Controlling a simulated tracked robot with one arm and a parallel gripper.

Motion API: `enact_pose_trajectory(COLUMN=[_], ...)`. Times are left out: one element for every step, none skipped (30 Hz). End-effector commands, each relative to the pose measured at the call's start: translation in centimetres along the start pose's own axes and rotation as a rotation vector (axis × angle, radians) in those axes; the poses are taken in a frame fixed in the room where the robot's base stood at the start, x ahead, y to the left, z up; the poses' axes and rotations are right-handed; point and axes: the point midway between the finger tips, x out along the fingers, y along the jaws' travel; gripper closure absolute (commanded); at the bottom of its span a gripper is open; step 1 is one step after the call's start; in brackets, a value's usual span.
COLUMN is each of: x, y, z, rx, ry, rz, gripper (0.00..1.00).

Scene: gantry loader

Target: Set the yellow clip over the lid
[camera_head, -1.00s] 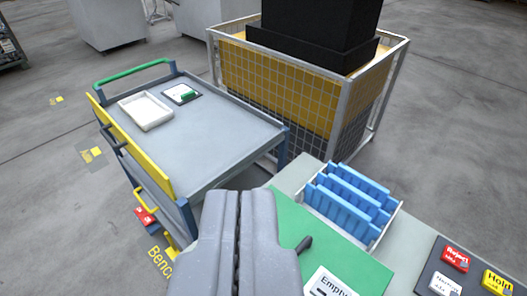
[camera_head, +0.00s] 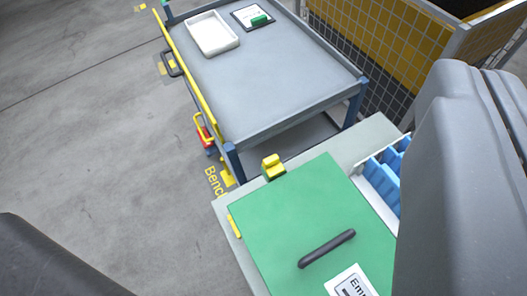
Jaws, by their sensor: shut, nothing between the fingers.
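The green lid (camera_head: 290,215) lies flat at the lower middle, with a black bar handle (camera_head: 327,248) on top. A small yellow clip (camera_head: 271,163) stands at the lid's far left corner, with a dark green block beside it. It looks raised and beside the lid, not over it. A second flat yellow piece (camera_head: 234,227) sits at the lid's left edge; I cannot tell whether it belongs to a clip. My gripper (camera_head: 492,72) fills the right side, shut and empty, apart from the clip. It hides the bench's right part.
A grey cart (camera_head: 262,85) with a white tray (camera_head: 212,34) and a clipboard (camera_head: 251,16) stands beyond the bench (camera_head: 362,138). Blue dividers (camera_head: 381,180) stand right of the lid. A wire-mesh crate (camera_head: 380,40) is behind. The floor at left is open.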

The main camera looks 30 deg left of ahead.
Motion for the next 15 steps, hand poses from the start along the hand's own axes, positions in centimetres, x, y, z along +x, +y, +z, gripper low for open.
enact_pose_trajectory(x=[1.2,1.9,2.9,3.6,4.5,5.6,6.4,7.1,8.1,8.9,9.7,10.6,11.3,12.1,13.0], y=[-0.4,-0.6,-0.2,-0.3,-0.6,-1.1,-1.4,-1.7,-2.2,-2.6,-2.9,-3.4,-3.8,-4.2,-4.7], z=[0.2,0.4,0.8,1.0,1.3,1.7,1.9,2.2,2.8,3.3,3.7,4.1,4.5,5.0,5.5], rx=[-0.011,-0.021,-0.034,-0.043,-0.056,-0.071,-0.084,-0.096,-0.113,-0.125,-0.138,-0.154,-0.167,-0.178,-0.195], ry=[-0.026,-0.044,-0.07,-0.09,-0.111,-0.138,-0.155,-0.174,-0.203,-0.226,-0.246,-0.269,-0.288,-0.308,-0.334], rz=[-0.012,-0.021,-0.035,-0.046,-0.057,-0.072,-0.083,-0.093,-0.11,-0.122,-0.133,-0.149,-0.162,-0.175,-0.192], gripper=[1.0,1.0,1.0,1.0,1.0,1.0,1.0,1.0,1.0,1.0,1.0,1.0,1.0,1.0,1.0])
